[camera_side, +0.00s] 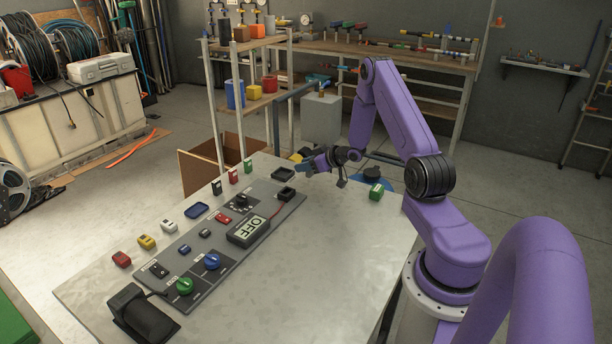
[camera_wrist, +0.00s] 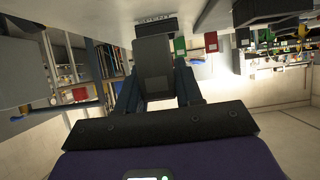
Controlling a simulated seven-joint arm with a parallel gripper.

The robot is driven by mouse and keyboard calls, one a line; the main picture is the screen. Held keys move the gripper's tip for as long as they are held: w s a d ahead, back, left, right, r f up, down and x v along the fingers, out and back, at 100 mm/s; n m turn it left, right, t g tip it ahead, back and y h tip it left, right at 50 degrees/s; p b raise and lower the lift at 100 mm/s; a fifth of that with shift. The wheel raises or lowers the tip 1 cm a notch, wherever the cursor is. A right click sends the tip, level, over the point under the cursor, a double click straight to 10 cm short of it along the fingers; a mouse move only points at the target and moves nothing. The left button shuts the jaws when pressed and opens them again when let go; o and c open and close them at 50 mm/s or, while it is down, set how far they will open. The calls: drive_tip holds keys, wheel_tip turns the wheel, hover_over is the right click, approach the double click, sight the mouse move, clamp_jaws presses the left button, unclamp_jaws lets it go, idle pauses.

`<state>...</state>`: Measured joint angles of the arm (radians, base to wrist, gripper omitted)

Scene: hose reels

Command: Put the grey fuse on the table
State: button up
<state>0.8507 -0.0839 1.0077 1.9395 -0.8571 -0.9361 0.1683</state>
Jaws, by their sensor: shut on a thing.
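My gripper (camera_side: 304,169) is over the far edge of the table (camera_side: 330,240) in the side view, just to the right of the panel's far end. In the wrist view its two blue fingers (camera_wrist: 156,85) are closed on a dark grey block, which I take to be the grey fuse (camera_wrist: 153,58). The fuse sits between the fingertips, and its far end points toward the table surface at the top of that view. I cannot make out the fuse in the side view. Whether it touches the table is not clear.
A grey panel (camera_side: 205,267) with knobs, an OFF display (camera_side: 248,229) and a black socket (camera_side: 284,195) lies on the table. Several coloured fuses stand along its left side. A green block (camera_side: 376,192) stands to the right. The table's right front is clear.

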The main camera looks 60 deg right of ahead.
sight(312, 173)
drive_tip(key=shift+f, duration=1.75)
drive_tip(key=shift+f, duration=0.15)
drive_tip(key=o, duration=1)
